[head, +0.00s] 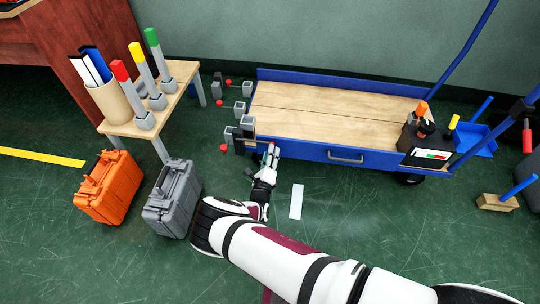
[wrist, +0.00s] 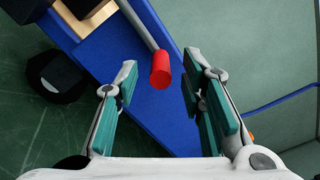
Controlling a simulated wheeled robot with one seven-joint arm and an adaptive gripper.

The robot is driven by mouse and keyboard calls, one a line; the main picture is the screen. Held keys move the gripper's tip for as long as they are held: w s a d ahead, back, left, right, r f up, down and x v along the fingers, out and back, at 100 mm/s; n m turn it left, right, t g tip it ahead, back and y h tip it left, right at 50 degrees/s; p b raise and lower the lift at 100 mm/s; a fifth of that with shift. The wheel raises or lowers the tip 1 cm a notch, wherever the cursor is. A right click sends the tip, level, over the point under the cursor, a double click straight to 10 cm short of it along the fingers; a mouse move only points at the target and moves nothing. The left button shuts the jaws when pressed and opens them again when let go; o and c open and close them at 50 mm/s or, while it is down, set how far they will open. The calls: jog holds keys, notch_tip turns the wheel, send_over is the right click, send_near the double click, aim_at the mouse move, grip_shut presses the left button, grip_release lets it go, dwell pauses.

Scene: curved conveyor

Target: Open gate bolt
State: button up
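A red-capped handle on a grey rod, which looks like the bolt handle (wrist: 161,70), shows in the wrist view against a blue panel. My gripper (wrist: 161,78) is open, with one green-padded finger on each side of the red cap. The cap lies in line with the gap near the fingertips; I cannot tell whether either finger touches it. In the head view, my gripper (head: 271,152) is low at the left front corner of the blue cart (head: 345,157). The rest of the bolt is hidden.
Grey blocks with red balls (head: 223,148) stand at the cart's left end. An orange case (head: 108,187) and a grey case (head: 173,198) stand on the floor at left, beside a small wooden table (head: 130,128). A white strip (head: 296,201) lies on open floor.

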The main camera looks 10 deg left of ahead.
jog(key=shift+w, duration=0.65)
